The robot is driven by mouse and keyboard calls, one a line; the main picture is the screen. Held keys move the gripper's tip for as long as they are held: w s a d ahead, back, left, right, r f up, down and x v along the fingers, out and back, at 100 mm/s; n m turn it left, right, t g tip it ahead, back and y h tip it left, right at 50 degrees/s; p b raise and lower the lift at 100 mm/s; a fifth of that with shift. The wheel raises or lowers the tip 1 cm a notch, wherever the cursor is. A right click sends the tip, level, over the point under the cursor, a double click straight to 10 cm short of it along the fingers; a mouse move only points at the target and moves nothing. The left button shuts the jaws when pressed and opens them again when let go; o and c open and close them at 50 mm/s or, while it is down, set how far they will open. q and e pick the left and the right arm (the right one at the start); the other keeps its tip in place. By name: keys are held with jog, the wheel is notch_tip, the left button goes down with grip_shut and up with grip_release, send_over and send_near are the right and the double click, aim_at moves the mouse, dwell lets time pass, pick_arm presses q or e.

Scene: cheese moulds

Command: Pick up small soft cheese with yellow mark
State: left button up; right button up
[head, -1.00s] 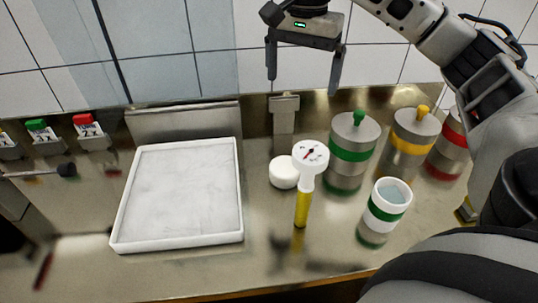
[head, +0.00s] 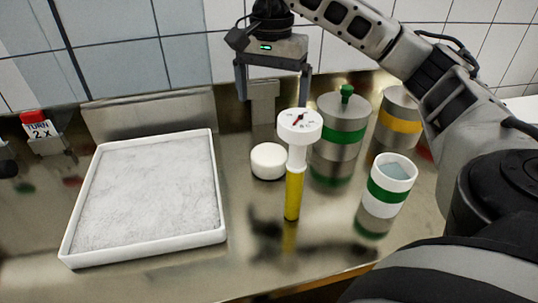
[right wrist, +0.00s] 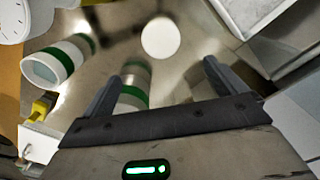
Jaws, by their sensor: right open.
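A small white round cheese (head: 268,162) sits on the steel counter, between the white tray and the dial gauge. No yellow mark shows on it. In the right wrist view the cheese (right wrist: 160,38) shows as a plain white disc beyond the fingertips. My right gripper (head: 272,100) is open and empty, fingers pointing down, above and behind the cheese and apart from it. Both its fingers show in the right wrist view (right wrist: 169,68). My left gripper is not in view.
A white dial gauge with a yellow handle (head: 294,195) stands close right of the cheese. A green-banded steel canister (head: 342,150), a yellow-banded one (head: 397,122) and a green-banded white cup (head: 385,192) stand right. A white-rimmed tray (head: 222,200) is left; a steel post (head: 263,112) is behind.

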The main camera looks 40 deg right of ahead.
jog(key=b, duration=0.4)
send_over(268, 153)
jog(key=f, duration=0.8)
jog(key=shift+s+d, duration=0.2)
jog(key=shift+d, duration=0.1)
jog(key=shift+f+p, duration=0.45)
jog(key=shift+f, duration=0.2)
jog(key=shift+a+f, duration=0.15)
jog(key=shift+f, duration=1.25)
jog(key=shift+a+f, duration=0.15)
jog(key=shift+f, duration=1.25)
jog(key=shift+w, duration=0.1)
jog(key=c, duration=0.9)
